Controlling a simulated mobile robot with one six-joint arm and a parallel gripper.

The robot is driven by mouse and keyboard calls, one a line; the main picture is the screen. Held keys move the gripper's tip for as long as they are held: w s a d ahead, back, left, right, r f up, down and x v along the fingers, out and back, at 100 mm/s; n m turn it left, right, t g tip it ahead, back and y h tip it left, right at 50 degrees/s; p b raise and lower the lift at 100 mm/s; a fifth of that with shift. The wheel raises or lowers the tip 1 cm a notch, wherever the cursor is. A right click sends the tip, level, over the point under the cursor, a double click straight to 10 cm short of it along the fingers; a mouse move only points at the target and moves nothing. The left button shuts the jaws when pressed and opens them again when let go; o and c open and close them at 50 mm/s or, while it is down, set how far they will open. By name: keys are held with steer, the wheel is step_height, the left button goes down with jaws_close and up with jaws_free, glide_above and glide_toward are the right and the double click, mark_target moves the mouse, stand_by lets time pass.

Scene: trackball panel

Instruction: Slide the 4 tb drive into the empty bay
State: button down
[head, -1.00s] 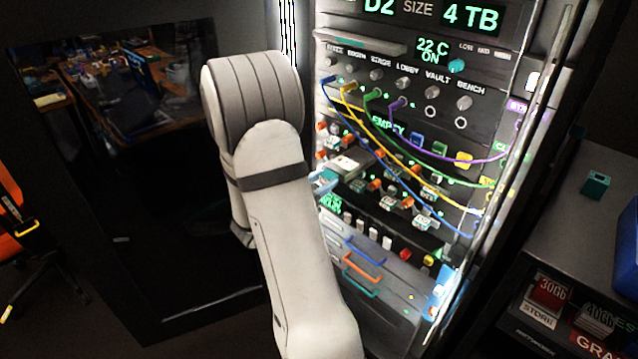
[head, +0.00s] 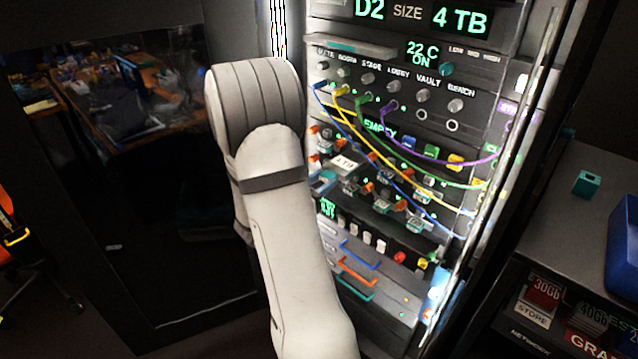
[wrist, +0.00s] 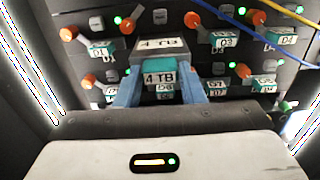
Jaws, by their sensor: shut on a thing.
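The 4 TB drive (wrist: 160,48) is a dark grey block with a white "4 TB" label on top and a teal "4 TB" label on its near end (wrist: 159,79). My gripper (wrist: 160,88) has its blue fingers on both sides of it and is shut on it. The drive is in front of the drive-bay rows, and its far end overlaps them in the wrist view. I cannot tell whether it has entered a bay. The bay behind it is hidden. In the head view the drive (head: 343,164) shows just right of my arm, and a blue finger (head: 323,182) shows below it.
Neighbouring bays have orange knobs (wrist: 131,25), green lights and teal labels such as D3 (wrist: 225,40). Blue and yellow cables (head: 375,166) hang across the panel. The top display (head: 425,17) reads D2, size 4 TB. A side shelf (head: 560,205) stands at right.

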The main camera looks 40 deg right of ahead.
mark_target(347, 165)
steer(key=shift+w+d+b, duration=0.2)
steer(key=shift+d+b, duration=0.1)
steer(key=shift+d, duration=2.25)
steer(key=shift+w+d+b, duration=0.15)
steer(key=shift+d+b, duration=0.1)
steer(key=shift+d, duration=2.25)
steer(key=c, duration=0.9)
jaws_free()
steer(key=shift+o, duration=0.2)
steer(key=a, duration=0.5)
steer(key=a+b, duration=0.1)
steer(key=a, duration=0.1)
steer(key=shift+s+a+f, duration=0.1)
steer(key=shift+s+a, duration=0.2)
steer(key=shift+a, duration=0.05)
